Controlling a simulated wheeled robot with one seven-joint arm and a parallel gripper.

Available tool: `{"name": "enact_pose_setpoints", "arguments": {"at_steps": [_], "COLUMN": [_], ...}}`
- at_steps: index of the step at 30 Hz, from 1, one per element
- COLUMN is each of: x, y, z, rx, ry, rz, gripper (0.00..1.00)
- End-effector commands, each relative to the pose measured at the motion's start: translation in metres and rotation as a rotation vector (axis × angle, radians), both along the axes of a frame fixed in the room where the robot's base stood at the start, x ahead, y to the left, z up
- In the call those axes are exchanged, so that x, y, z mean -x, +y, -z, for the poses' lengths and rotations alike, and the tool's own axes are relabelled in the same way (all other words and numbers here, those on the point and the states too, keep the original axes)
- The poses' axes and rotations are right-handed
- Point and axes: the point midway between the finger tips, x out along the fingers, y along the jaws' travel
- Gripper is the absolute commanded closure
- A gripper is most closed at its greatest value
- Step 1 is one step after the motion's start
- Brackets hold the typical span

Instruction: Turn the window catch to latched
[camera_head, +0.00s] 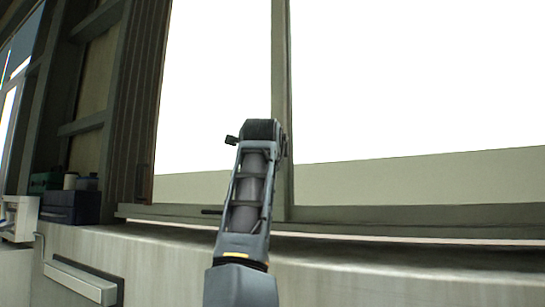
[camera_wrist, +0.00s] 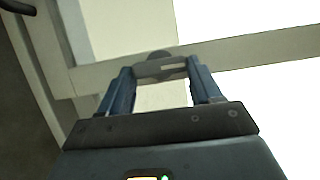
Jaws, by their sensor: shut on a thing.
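The window catch (camera_wrist: 160,69) shows in the wrist view as a small grey lever with a rounded dark part behind it, against the pale window frame bar. My gripper (camera_wrist: 160,66) has its two blue fingers on either side of the catch and is shut on it. The finger contact is small and partly hard to make out. In the head view my arm rises to the upright window bar (camera_head: 282,60), and its wrist hides the catch and the fingers. I cannot tell the catch's exact angle.
A concrete sill (camera_head: 400,270) runs below the window. At the left stand dark shelving (camera_head: 85,125), a dark blue box (camera_head: 70,207) with small containers, and a white unit (camera_head: 20,217). A pale bar handle (camera_head: 80,283) is on the wall below. Bright panes fill the right.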

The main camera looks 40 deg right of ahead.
Motion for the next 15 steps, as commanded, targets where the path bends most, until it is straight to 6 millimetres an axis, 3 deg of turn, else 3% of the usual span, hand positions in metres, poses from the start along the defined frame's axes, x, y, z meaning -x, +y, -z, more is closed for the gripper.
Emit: {"name": "enact_pose_setpoints", "arguments": {"at_steps": [9, 15], "x": [0.0, 0.0001], "y": [-0.0001, 0.0001], "z": [0.0009, 0.0006], "rx": [-0.002, -0.001], "ry": [0.001, 0.001], "rz": [0.0, 0.0], "gripper": [0.11, 0.11]}}
